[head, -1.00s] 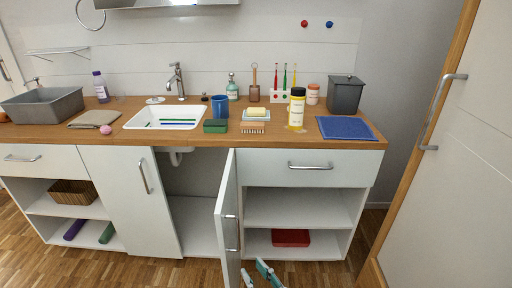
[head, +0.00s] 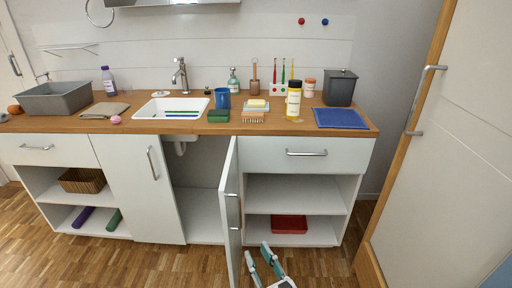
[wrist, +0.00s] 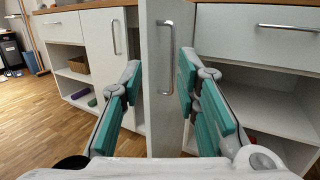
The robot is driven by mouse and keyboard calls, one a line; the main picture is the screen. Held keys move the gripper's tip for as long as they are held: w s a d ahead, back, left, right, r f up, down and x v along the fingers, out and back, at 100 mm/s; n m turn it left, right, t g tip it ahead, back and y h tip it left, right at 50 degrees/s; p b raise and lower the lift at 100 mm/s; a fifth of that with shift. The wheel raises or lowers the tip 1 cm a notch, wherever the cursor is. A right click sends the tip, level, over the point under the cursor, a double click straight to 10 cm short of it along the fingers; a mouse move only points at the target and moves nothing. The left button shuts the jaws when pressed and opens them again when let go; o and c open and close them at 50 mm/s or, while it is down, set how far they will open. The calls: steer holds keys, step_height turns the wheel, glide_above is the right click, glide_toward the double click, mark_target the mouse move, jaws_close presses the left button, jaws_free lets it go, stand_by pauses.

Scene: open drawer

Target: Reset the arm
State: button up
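My gripper (head: 258,250) is at the bottom of the head view, low on the floor side of the open cabinet door (head: 230,210). In the wrist view my gripper (wrist: 158,75) has its two teal fingers spread wide apart with nothing held. The open door's panel and its metal handle (wrist: 165,60) appear between the fingers, farther off; I see no contact. The closed drawer (head: 345,154) with its bar handle (head: 306,153) is above the open shelves, right of the door.
The wooden counter (head: 160,127) holds a sink (head: 150,108), a blue cup (head: 222,98), a yellow bottle (head: 294,100) and a dark bin (head: 339,88). A red tray (head: 289,224) lies on the lower shelf. A tall cabinet (head: 460,150) stands at right. Floor shows at left.

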steer(key=w+d+r+m+h, duration=0.2)
steer(key=d+r+m+h, duration=1.45)
steer(key=r+h, duration=0.5)
steer(key=s+d+r+m+g+h, duration=0.4)
steer(key=s+d+m+g, duration=1)
steer(key=m+g, duration=0.45)
steer(key=s+a+m+g+y, duration=0.2)
steer(key=s+a+m+y, duration=0.35)
steer(key=s+y, duration=0.7)
steer(key=a+r+t+y, duration=0.3)
steer(key=a+t+y, duration=0.15)
steer(key=a, duration=0.25)
step_height(320, 180, up, 14)
steer(key=t+p, duration=0.2)
steer(key=p, duration=1.1)
steer(key=shift+w+d+r+t+p, duration=0.2)
steer(key=shift+d+r+t+p, duration=0.05)
steer(key=shift+t+p, duration=0.15)
